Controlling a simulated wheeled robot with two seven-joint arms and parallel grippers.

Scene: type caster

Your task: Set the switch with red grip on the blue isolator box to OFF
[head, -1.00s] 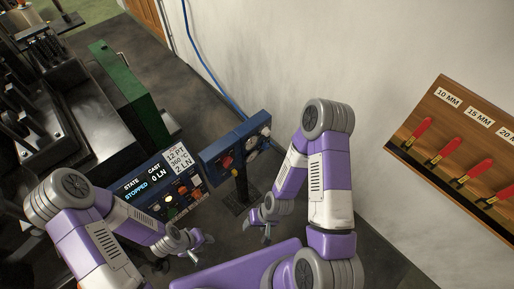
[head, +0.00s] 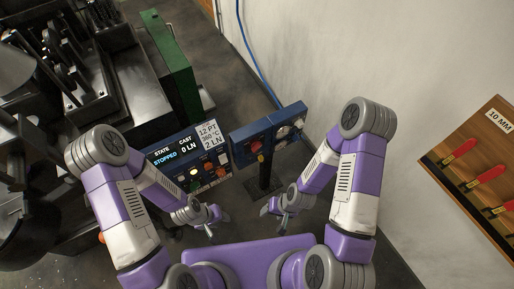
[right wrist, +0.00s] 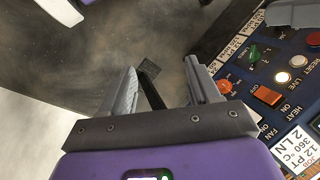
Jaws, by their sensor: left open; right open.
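The blue isolator box (head: 270,132) stands on a dark post in the middle of the head view. A red grip (head: 256,147) shows on its front near the left end; its exact setting is too small to read. My right gripper (head: 275,213) is open and empty, below the box and apart from it. Its open fingers (right wrist: 165,90) also show in the right wrist view, with only the dark floor and a black post foot between and beyond them. My left gripper (head: 215,222) is open and empty, below the control panel.
A blue control panel (head: 190,162) with a STOPPED display, knobs and lamps stands left of the box. It also fills the right of the right wrist view (right wrist: 285,75). A wall and a wooden rack (head: 480,175) are at right.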

